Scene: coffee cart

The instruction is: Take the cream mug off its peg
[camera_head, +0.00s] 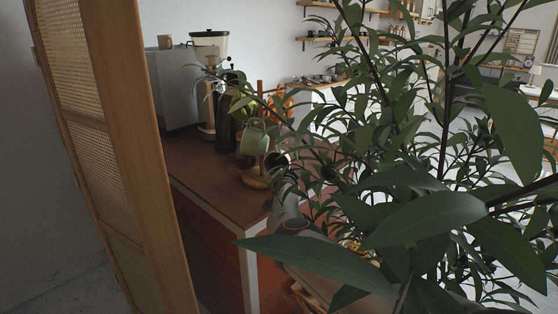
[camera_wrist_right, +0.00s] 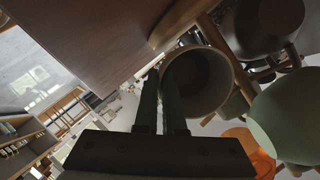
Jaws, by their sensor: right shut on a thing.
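The cream mug (camera_wrist_right: 222,92) shows in the right wrist view as a pale, greyish-beige mug. Its dark open mouth faces the camera, and it lies right against the finger pair. My right gripper (camera_wrist_right: 163,76) is shut on it; the exact grip spot is hard to make out. The wooden mug stand (camera_head: 256,183) is on the brown cart in the head view, and its round foot also shows in the wrist view (camera_wrist_right: 168,27). Whether the mug still touches its peg is unclear. In the head view, leaves and my right arm hide much of this area. My left gripper is out of view.
A green mug (camera_wrist_right: 290,115), a dark mug (camera_wrist_right: 268,22) and an orange mug (camera_wrist_right: 240,137) are close by the held mug. A dark bottle (camera_head: 225,125) and a grinder (camera_head: 209,75) stand behind the stand. A leafy plant (camera_head: 420,215) covers the right; a wooden screen (camera_head: 115,150) is at left.

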